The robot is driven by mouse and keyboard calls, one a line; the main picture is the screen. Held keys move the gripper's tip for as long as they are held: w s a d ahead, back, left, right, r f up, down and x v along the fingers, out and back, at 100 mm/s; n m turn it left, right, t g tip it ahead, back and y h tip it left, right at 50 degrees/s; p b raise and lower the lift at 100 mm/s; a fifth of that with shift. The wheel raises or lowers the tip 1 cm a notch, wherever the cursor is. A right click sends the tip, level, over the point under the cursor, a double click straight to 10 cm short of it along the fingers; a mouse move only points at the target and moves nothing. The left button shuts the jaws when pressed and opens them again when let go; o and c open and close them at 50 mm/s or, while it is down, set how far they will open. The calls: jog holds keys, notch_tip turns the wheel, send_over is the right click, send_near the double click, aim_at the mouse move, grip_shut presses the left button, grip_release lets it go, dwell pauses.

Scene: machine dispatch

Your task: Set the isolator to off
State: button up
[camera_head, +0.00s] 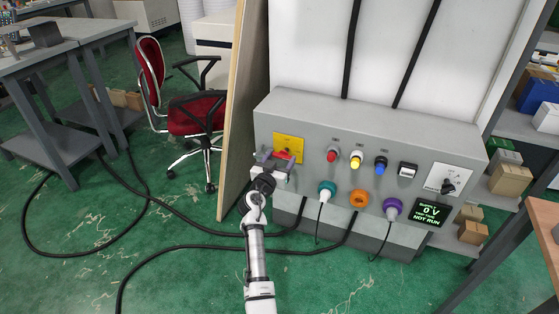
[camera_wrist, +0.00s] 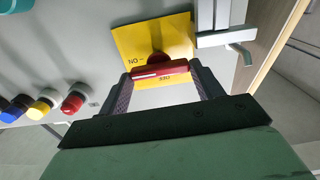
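The isolator is a yellow plate (camera_head: 289,143) with a red handle (camera_wrist: 160,71) at the left end of the grey panel. In the wrist view, the handle lies almost level and its white mark points left, towards the ON lettering.
Red (camera_head: 332,154), yellow (camera_head: 356,159) and blue (camera_head: 381,165) knobs sit right of the isolator, above coloured sockets. A display (camera_head: 431,213) reads 0 V and NOT RUN. A board edge (camera_head: 241,120) stands close left. Black cables lie on the floor.

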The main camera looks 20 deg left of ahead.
jog(key=shift+c, duration=0.7)
jog(key=shift+f+n+b, duration=0.1)
jog(key=shift+n+b, duration=0.2)
jog(key=shift+n, duration=0.5)
jog(key=o, duration=1)
jog(key=shift+s, duration=0.15)
jog(key=s+b, duration=0.1)
jog(key=s, duration=0.8)
jog(key=s+b, duration=0.1)
jog(key=s, duration=0.3)
jog(key=shift+s+a+b, duration=0.3)
jog(key=shift+b, duration=0.05)
jog(key=shift+c, duration=0.3)
